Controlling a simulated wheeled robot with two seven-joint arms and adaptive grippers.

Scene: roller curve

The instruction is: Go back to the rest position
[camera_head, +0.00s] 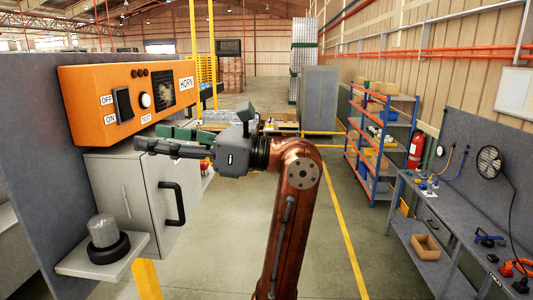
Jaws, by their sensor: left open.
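My left gripper (163,139) is raised in front of an orange control panel (92,82) on the left. Its dark green fingers point left, and it looks open and empty. My copper-coloured left arm rises from the bottom middle and bends at the wrist. My right gripper does not show.
The floor (340,245) between is clear.

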